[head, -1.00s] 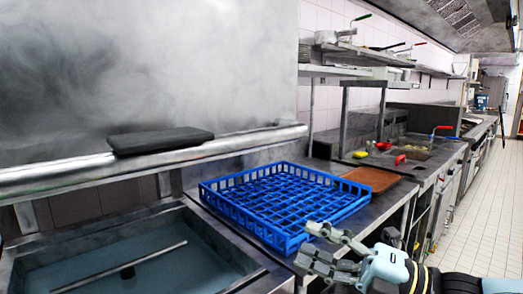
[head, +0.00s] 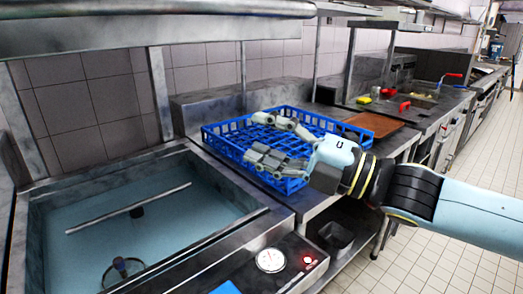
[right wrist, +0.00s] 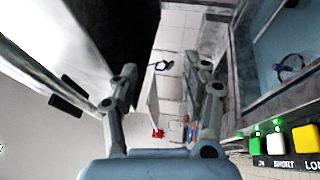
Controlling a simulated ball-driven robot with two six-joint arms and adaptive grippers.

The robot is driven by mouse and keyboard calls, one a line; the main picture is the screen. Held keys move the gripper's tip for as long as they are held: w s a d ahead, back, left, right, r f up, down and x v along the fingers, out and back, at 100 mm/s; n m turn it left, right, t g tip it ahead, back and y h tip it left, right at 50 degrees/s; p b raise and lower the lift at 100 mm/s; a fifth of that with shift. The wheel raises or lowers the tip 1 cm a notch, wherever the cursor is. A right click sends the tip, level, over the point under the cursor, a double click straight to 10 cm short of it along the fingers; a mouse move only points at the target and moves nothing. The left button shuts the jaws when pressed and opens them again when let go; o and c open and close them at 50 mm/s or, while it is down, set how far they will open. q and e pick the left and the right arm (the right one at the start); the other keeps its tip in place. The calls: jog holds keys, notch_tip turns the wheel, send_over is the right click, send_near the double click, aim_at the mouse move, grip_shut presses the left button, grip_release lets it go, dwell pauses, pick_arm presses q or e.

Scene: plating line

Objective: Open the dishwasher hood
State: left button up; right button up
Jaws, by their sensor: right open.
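The dishwasher hood (head: 150,33) shows only as its lower metal edge and front bar across the top of the head view. It stands raised, well above the open wash basin (head: 130,240). The rest of the hood and its black handle pad are out of the head view. My right gripper (head: 260,138) is open and empty, in front of the blue rack, below and right of the hood edge. Its two spread fingers also show in the right wrist view (right wrist: 160,75). My left gripper is not in view.
A blue dish rack (head: 220,132) sits on the counter right of the basin, with a brown board (head: 372,124) behind it. Coloured buttons (right wrist: 280,141) show in the right wrist view. Tiled floor is clear at right.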

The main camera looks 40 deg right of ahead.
jog(key=shift+w+a+r, duration=0.15)
jog(key=shift+w, duration=0.3)
jog(key=shift+c, duration=0.2)
grip_shut()
jog(key=shift+o, duration=0.2)
grip_release()
jog(key=shift+s, duration=0.1)
